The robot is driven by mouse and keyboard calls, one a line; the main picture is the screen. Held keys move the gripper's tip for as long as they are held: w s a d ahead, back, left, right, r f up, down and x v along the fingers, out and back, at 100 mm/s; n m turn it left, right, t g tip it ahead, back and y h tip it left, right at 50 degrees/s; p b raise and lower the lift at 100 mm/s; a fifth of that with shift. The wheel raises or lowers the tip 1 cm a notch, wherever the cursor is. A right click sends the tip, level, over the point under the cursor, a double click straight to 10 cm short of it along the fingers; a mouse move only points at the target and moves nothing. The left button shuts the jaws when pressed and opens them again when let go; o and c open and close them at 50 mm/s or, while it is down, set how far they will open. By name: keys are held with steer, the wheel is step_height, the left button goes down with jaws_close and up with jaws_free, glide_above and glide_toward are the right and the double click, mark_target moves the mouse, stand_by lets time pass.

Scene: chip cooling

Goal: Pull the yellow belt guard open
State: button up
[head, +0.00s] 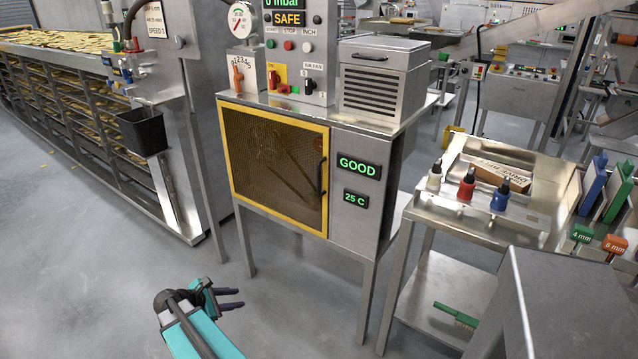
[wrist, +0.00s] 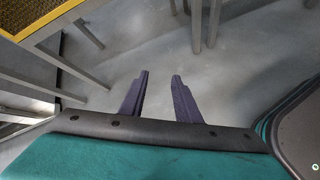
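The yellow-framed belt guard (head: 233,191) with its mesh panel is on the front of the steel cabinet in the head view. It looks shut, flush with the cabinet. A black vertical handle (head: 321,177) is on its right side. Belts or dark parts show dimly behind the mesh. My gripper (head: 241,299) is low in front of the cabinet, below and left of the guard, apart from it. In the wrist view my gripper (wrist: 160,77) has its two fingers apart with nothing between them. A corner of the yellow frame (wrist: 45,33) shows at the upper left there.
A steel tool trolley (head: 440,205) with several bottles stands right of the cabinet. A grey box-like surface (head: 570,300) is at the lower right. A long chip conveyor (head: 80,90) with a black bin (head: 142,130) is at left. Floor in front of the cabinet is clear.

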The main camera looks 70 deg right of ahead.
steer(key=s+d+r+n+g+h, duration=0.2)
steer(key=s+d+r+h, duration=0.15)
steer(key=d+r, duration=1.25)
steer(key=n+g+h+b, duration=0.2)
steer(key=g+h, duration=0.1)
glide_toward(318, 171)
steer(key=v, duration=0.3)
steer(key=p+x, duration=0.2)
steer(key=x, duration=1.1)
steer(key=shift+d, duration=0.35)
steer(key=shift+c, duration=0.2)
jaws_close()
steer(key=shift+a, duration=0.1)
